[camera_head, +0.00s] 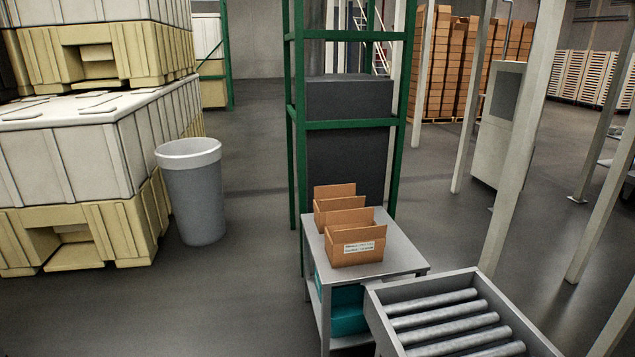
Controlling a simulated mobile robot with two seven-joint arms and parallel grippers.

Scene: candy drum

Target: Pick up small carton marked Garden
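Two small open brown cartons stand on a grey metal table (398,262) at the lower middle of the head view. The front carton (345,254) has a white label on its near side; the print is too small to read. The rear carton (334,191) stands just behind it, partly hidden by the front one, with no label in sight. I cannot tell which carton is marked Garden. Neither of my grippers is in view.
A roller conveyor (375,305) adjoins the table at the right. Teal bins (348,319) sit on its lower shelf. A green frame (296,150) stands behind. A grey barrel (195,195) and stacked crates (70,160) stand left. Floor (215,300) left of the table is clear.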

